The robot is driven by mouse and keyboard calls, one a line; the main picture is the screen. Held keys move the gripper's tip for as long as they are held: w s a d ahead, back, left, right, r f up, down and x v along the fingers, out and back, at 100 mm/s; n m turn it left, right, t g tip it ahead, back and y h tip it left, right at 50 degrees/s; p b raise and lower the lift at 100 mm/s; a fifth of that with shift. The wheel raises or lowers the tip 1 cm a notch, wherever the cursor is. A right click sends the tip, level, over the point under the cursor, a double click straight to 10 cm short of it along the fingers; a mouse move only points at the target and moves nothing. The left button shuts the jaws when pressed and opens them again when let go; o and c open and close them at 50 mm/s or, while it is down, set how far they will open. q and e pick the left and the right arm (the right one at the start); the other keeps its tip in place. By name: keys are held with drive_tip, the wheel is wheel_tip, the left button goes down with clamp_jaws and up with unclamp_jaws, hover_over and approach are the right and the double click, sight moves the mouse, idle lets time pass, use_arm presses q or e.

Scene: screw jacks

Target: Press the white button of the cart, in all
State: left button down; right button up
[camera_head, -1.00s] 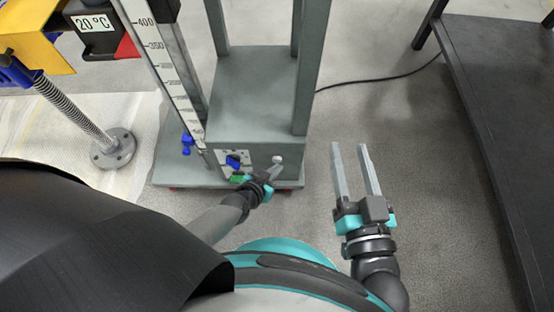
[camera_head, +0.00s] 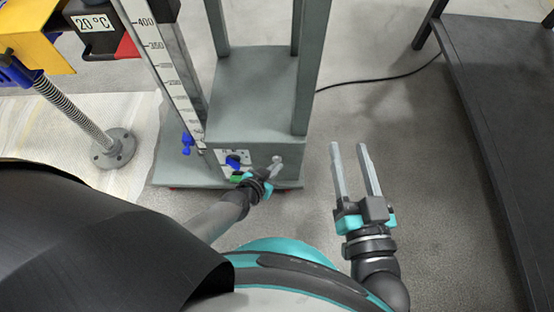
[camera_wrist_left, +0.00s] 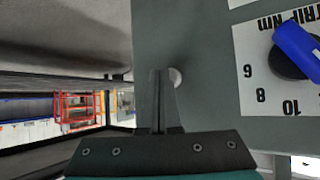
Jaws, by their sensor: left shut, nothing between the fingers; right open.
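The grey cart (camera_head: 250,85) stands in front of me, with a tall post and a scale on it. Its white button (camera_wrist_left: 176,77) is on the grey front face, partly hidden behind my left fingers in the left wrist view. My left gripper (camera_head: 276,162) is shut and empty, its tips at the button; it also shows in the left wrist view (camera_wrist_left: 163,73). I cannot tell whether the tips touch the button. My right gripper (camera_head: 349,146) is open and empty over the floor, right of the cart.
A blue knob (camera_wrist_left: 297,50) on a white dial plate sits beside the button. A dark table (camera_head: 505,110) stands at the right. A screw jack (camera_head: 75,115) with a round foot is at the left. A black cable (camera_head: 375,80) lies on the floor behind.

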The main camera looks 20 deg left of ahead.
use_arm(q)
drive_tip(key=shift+w+a, duration=0.1)
drive_tip(key=shift+w, duration=0.25)
idle(0.3)
drive_tip(key=shift+s+r, duration=0.1)
drive_tip(key=shift+s, duration=0.05)
drive_tip(key=shift+s+d+p, duration=0.3)
drive_tip(key=shift+s, duration=0.6)
